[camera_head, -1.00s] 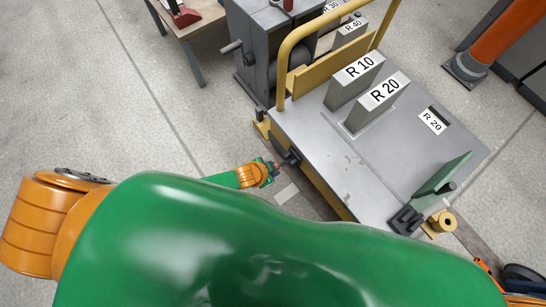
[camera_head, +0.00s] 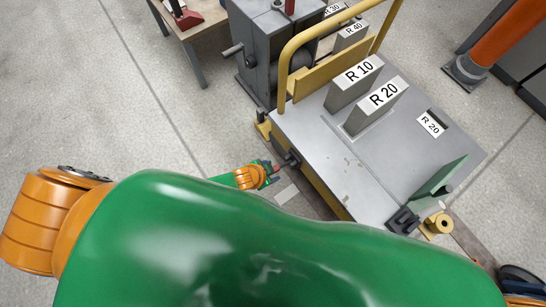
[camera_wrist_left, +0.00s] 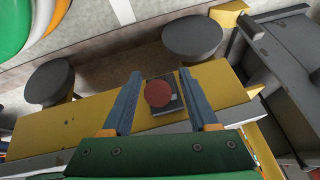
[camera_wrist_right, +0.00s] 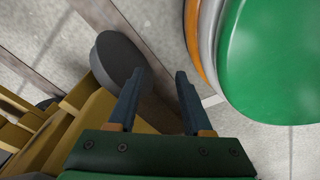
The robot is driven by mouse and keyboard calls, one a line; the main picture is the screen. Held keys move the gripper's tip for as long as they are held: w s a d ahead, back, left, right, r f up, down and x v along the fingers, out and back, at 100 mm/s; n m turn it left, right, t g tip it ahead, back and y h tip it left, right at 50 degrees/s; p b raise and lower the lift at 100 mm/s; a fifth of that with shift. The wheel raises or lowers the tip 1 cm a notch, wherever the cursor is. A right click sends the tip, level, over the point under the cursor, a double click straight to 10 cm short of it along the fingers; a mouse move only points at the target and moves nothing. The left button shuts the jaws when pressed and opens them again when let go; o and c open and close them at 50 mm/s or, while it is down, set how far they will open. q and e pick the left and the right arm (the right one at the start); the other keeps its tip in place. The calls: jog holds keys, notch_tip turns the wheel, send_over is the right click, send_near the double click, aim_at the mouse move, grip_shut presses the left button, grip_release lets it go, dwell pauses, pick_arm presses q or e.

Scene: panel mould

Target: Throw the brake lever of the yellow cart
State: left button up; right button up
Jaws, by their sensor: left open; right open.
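The yellow cart (camera_head: 331,197) has a grey top and stands right of centre in the head view. On its near left side is a dark bracket (camera_head: 291,157) with a small red tip beside it. In the left wrist view a round red knob (camera_wrist_left: 158,93) on a dark square plate, seemingly the brake lever, stands against the yellow side. My left gripper (camera_wrist_left: 160,74) is open, its fingers on either side of the knob in the picture; contact is unclear. My right gripper (camera_wrist_right: 161,74) is open and empty, near a dark wheel of the cart.
Grey blocks marked R 10 (camera_head: 354,82) and R 20 (camera_head: 377,105) stand on the cart top. A yellow handrail (camera_head: 284,75) rises at its far end. A grey machine (camera_head: 262,45) stands behind.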

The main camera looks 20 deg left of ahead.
pick_arm(q)
jog(key=p+v, duration=0.2)
jog(key=v, duration=0.2)
jog(key=shift+r, duration=0.35)
jog(key=shift+s+a+r+p, duration=0.1)
jog(key=shift+s+r+p, duration=0.15)
jog(key=shift+p, duration=0.05)
pick_arm(e)
jog(key=r, duration=0.1)
jog(key=s+a+r, duration=0.2)
jog(key=r, duration=0.1)
jog(key=shift+s, duration=0.1)
pick_arm(q)
jog(key=shift+f, duration=0.1)
pick_arm(e)
jog(key=shift+f, duration=0.1)
